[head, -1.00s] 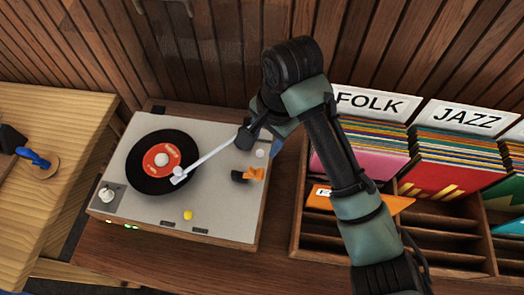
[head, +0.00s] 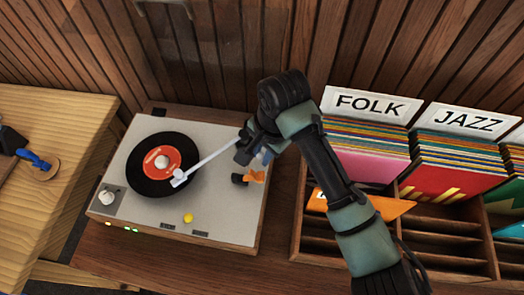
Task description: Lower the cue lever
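The record player (head: 215,222) stands on a wooden counter with a black record (head: 145,180) on its platter. The record has a red label. The white tonearm (head: 212,157) reaches over the record, its head near the label's edge. A small orange lever on a black mount (head: 252,177), which looks like the cue lever, sits at the deck's right side. Whether it is raised is too small to tell. My gripper (head: 260,157) is over the deck's right side, just above the lever in the picture. Its fingers are small and partly hidden by the wrist, so their opening is unclear.
A yellow button (head: 188,218) and a white knob (head: 107,198) are on the deck. A wooden record bin (head: 440,254) with FOLK and JAZZ sections stands close on the right. A wooden table (head: 60,120) is at left. A panelled wall rises behind.

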